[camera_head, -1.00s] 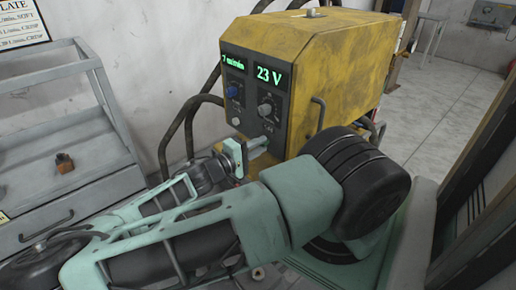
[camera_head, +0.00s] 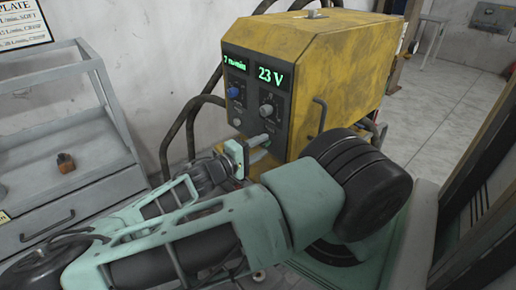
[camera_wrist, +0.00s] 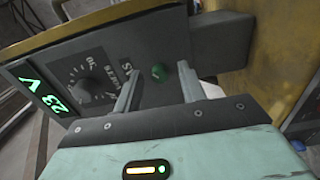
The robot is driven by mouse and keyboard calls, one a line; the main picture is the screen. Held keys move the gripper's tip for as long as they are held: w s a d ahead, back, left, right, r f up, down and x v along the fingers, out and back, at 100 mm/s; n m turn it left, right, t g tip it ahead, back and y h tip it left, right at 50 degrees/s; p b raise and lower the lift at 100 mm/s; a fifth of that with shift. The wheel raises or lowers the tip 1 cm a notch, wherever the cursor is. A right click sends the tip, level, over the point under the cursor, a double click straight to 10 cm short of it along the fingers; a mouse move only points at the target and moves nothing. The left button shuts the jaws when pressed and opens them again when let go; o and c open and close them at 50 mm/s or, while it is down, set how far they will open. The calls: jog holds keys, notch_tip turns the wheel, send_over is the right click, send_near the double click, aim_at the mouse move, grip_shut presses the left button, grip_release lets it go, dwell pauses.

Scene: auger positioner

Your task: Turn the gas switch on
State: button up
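The yellow welding machine (camera_head: 330,55) has a dark front panel with green readouts. My gripper (camera_head: 264,147) is at the lower part of the panel in the head view. I cannot tell whether a finger touches the panel.
A dark knob (camera_head: 267,110), a blue knob (camera_head: 234,92) and a pale button (camera_head: 237,122) are on the panel. A grey metal cabinet (camera_head: 75,195) stands at left.

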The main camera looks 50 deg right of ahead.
jog(key=shift+a, duration=0.1)
jog(key=b+v, duration=0.3)
jog(key=v, duration=1.4)
jog(key=shift+a, duration=0.15)
jog(key=s+a+f+n+g+y, duration=0.1)
jog(key=s+a+f+n+y, duration=0.4)
jog(key=s+a+y, duration=0.4)
jog(key=s+a+r+n+t+y, duration=0.5)
jog(key=a+r+y, duration=0.4)
jog(key=r, duration=0.4)
jog(key=shift+s+a+r, duration=0.3)
jog(key=shift+s+a, duration=0.35)
jog(key=shift+a, duration=0.15)
